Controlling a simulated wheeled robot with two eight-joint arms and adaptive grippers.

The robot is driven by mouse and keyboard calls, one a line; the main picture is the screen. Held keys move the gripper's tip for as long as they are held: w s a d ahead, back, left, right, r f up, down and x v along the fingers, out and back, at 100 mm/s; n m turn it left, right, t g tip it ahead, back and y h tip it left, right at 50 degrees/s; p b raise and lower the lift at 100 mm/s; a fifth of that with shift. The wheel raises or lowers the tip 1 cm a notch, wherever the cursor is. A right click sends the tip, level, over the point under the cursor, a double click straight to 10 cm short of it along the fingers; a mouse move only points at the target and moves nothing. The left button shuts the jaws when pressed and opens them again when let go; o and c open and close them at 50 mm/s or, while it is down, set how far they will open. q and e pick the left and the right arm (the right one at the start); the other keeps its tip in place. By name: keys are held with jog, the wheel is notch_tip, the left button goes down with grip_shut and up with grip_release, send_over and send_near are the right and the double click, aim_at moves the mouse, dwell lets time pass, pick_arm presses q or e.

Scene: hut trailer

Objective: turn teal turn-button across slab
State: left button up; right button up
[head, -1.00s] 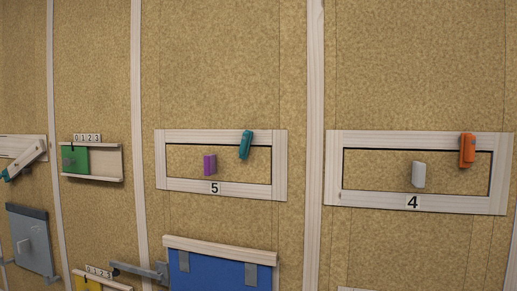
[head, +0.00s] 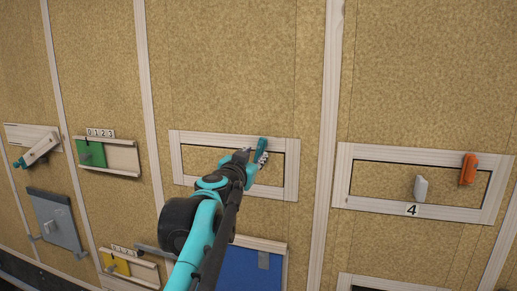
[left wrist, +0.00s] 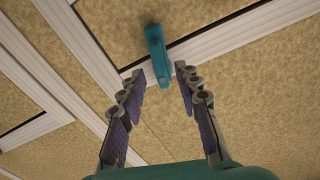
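The teal turn-button (head: 261,146) sits on the top rail of the left framed slab (head: 270,172). It stands nearly upright, slightly tilted; my gripper hides its lower end in the head view. My left gripper (head: 252,158) is in front of the slab, just below the button. In the left wrist view the gripper (left wrist: 159,74) is open, its two fingers spread to either side of the near end of the teal turn-button (left wrist: 157,52). The button crosses the pale rail and the dark gap at the slab's edge. No finger clearly touches it. My right gripper is not in view.
An orange turn-button (head: 469,169) and a white knob (head: 421,188) are on framed slab 4 at right. A blue panel (head: 262,270) lies below. Green (head: 90,153) and yellow (head: 118,264) sliders and a grey panel (head: 58,220) are at left. The cork wall above is clear.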

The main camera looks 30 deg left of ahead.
aim_at(259, 152)
pick_arm(q)
jog(key=shift+p+x, duration=0.3)
jog(key=shift+x, duration=1.25)
grip_shut()
jog(key=n, duration=0.3)
jog(key=shift+d, duration=0.2)
